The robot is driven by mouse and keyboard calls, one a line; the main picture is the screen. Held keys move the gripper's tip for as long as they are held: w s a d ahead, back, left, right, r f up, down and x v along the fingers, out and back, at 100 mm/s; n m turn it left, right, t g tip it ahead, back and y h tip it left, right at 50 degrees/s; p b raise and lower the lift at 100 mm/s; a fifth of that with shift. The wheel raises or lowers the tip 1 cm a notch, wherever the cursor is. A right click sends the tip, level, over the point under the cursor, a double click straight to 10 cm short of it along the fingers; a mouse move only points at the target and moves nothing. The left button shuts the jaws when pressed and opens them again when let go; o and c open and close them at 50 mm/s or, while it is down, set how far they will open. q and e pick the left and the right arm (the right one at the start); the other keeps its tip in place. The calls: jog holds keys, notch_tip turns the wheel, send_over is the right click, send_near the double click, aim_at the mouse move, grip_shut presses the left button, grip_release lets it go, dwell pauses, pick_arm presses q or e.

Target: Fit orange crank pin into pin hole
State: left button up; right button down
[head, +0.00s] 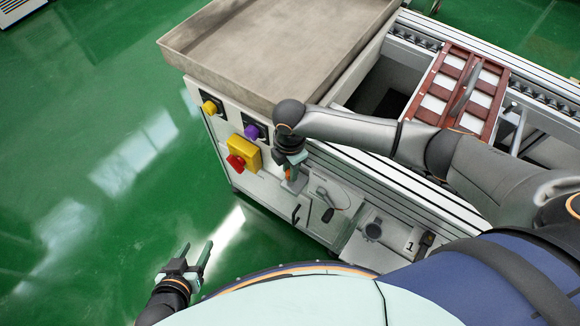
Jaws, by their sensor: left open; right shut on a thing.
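My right gripper (291,168) reaches down in front of the machine's side panel and is shut on the orange crank pin (288,173), of which only a small orange part shows between the fingers. A small grey block (295,183) shows just below the fingers. I cannot tell whether the pin touches it. The pin hole cannot be made out. A grey plate with a dark-ended handle (327,214) is on the panel to the right of the gripper. My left gripper (197,257) is open and empty, low over the green floor.
A yellow box with a red knob (236,161), a purple knob (252,131) and a yellow knob (210,107) are on the panel to the left. A grey tray (270,95) overhangs above. A red-brown crate (428,118) sits on the conveyor. The floor at left is clear.

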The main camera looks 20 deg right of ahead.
pick_arm(q)
jog(key=shift+f, duration=0.1)
pick_arm(e)
jog(key=shift+f, duration=0.25)
jog(key=c, duration=0.6)
grip_release()
pick_arm(q)
jog(key=shift+s+a+r+y+p, duration=0.15)
jog(key=shift+s+a+p, duration=0.15)
jog(key=shift+a+p, duration=0.25)
jog(key=shift+s+a+r+y+p, duration=0.15)
jog(key=shift+s+a+p, duration=0.15)
jog(key=shift+a+p, duration=0.2)
pick_arm(e)
notch_tip(320, 180, up, 13)
jog(key=shift+f, duration=0.15)
